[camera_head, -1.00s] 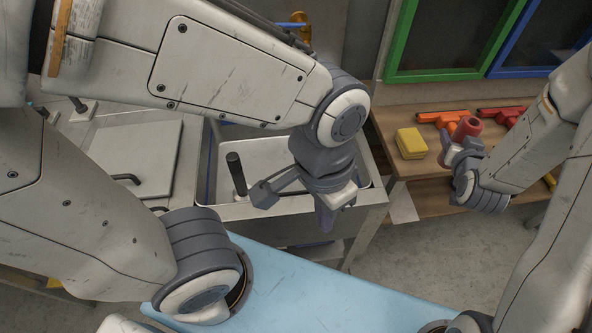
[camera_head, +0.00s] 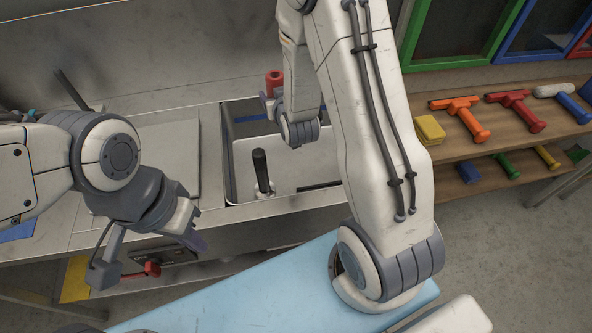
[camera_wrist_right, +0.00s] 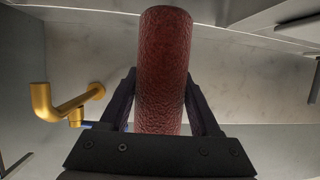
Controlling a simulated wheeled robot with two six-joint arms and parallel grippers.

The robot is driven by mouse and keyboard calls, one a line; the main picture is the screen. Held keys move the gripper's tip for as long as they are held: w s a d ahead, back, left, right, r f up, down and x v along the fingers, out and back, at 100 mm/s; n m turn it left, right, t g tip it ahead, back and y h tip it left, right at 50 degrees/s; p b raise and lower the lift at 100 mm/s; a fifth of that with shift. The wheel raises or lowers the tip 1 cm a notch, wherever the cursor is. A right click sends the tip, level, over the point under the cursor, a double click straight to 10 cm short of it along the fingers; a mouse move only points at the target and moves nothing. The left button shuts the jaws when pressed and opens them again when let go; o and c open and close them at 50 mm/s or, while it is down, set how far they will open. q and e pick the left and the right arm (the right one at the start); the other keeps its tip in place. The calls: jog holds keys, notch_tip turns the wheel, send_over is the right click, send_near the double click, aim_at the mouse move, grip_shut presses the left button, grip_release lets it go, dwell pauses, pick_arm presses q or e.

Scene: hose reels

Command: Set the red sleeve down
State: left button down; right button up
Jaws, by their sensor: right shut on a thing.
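The red sleeve (camera_head: 274,80) is held upright at the back of the sink in the head view. In the right wrist view the sleeve (camera_wrist_right: 164,60) is a dark red, rough-textured cylinder between the two dark fingers. My right gripper (camera_wrist_right: 160,100) is shut on it; in the head view that gripper is partly hidden behind its own wrist. What lies directly under the sleeve is hidden. My left gripper (camera_head: 148,252) is empty, its fingers wide apart, in front of the counter at the left.
The steel sink (camera_head: 230,180) has a black upright handle (camera_head: 262,168) in it. A brass tap (camera_wrist_right: 62,106) is left of the sleeve in the right wrist view. A wooden shelf at right holds a yellow sponge (camera_head: 429,130), an orange squeegee (camera_head: 462,112) and a red squeegee (camera_head: 520,108).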

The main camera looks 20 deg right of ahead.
jog(key=s+d+f+m+g+h+b, duration=0.3)
jog(key=d+f+m+g+h, duration=0.3)
jog(key=d, duration=0.4)
jog(key=s+d+f+m+g+h+b, duration=0.3)
jog(key=d+f+m+h, duration=0.2)
jog(key=d+f+m, duration=0.35)
jog(key=shift+n, duration=0.75)
jog(key=shift+s+d+f, duration=0.1)
jog(key=shift+d+f, duration=0.2)
jog(key=shift+f, duration=1.4)
jog(key=shift+s+d+f, duration=0.1)
jog(key=shift+d+f, duration=0.2)
jog(key=shift+f, duration=1.4)
jog(key=shift+d+f, duration=0.3)
jog(key=shift+f, duration=1.4)
